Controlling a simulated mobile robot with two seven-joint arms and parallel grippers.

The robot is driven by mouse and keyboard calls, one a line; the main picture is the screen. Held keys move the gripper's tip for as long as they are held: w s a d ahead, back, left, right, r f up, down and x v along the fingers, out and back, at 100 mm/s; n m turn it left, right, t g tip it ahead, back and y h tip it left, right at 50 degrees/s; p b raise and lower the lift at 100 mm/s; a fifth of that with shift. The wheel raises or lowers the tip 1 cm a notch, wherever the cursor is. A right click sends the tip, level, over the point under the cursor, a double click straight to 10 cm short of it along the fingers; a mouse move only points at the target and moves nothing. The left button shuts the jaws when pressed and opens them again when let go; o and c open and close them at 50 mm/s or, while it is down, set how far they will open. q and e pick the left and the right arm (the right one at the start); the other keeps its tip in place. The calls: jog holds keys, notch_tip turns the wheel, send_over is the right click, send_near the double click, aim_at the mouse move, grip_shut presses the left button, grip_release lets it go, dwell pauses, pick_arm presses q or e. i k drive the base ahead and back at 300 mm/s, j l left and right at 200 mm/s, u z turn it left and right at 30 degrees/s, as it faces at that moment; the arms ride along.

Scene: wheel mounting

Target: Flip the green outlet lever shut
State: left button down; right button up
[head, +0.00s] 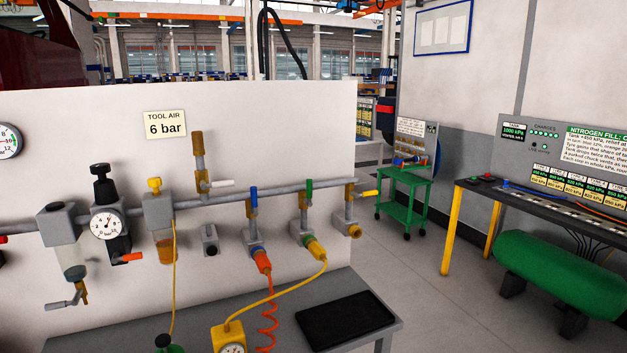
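A yellow hose (297,291) runs from that coupling down to a yellow gauge unit (229,338). Neither of my grippers is in view.
A blue lever (254,198) stands upright to the left, above an orange coiled hose (267,315). A yellow lever (369,193) sticks out sideways to the right. A grey shelf (277,292) with a black mat (345,319) lies below. A green cart (404,198) stands behind.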

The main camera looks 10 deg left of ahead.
aim_at(307, 201)
jog(key=i+l, duration=0.25)
jog(key=i+l+u, duration=0.1)
jog(key=i+l, duration=0.15)
jog(key=l, duration=0.25)
jog(key=i+l, duration=0.2)
jog(key=l, duration=0.2)
jog(key=i+l+u, duration=0.1)
jog(key=i+l, duration=0.15)
jog(key=l, duration=0.15)
